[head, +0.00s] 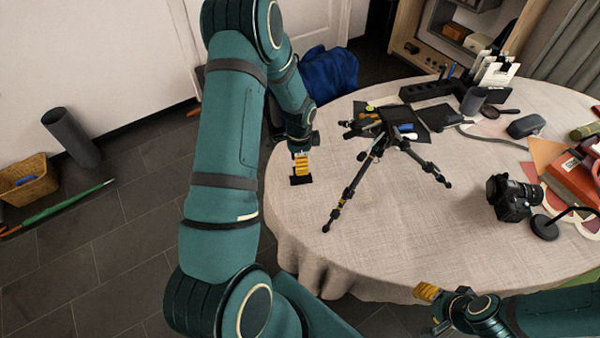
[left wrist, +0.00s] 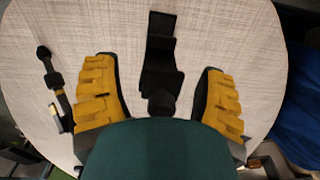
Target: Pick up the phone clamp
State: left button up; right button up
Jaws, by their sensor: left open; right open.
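The phone clamp (left wrist: 161,50) is a black, flat, stepped piece lying on the pale tablecloth. In the left wrist view it shows between the two yellow fingers, apart from both; its near end meets the dark edge of my gripper body. My left gripper (left wrist: 159,66) is open, pointing down over the clamp. In the head view my left gripper (head: 301,163) is at the table's left edge, with the dark clamp (head: 301,180) just below its fingers. My right gripper (head: 428,292) is open and empty, beyond the table's front edge.
A black tripod (head: 372,150) stands on the table (head: 400,220) right of my left gripper. A camera (head: 511,198) and a black stand (head: 545,227) are further right. Papers and a black organiser (head: 427,90) sit at the back. The table's front middle is clear.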

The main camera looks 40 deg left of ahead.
pick_arm(q)
jog(key=shift+f, duration=0.45)
grip_shut()
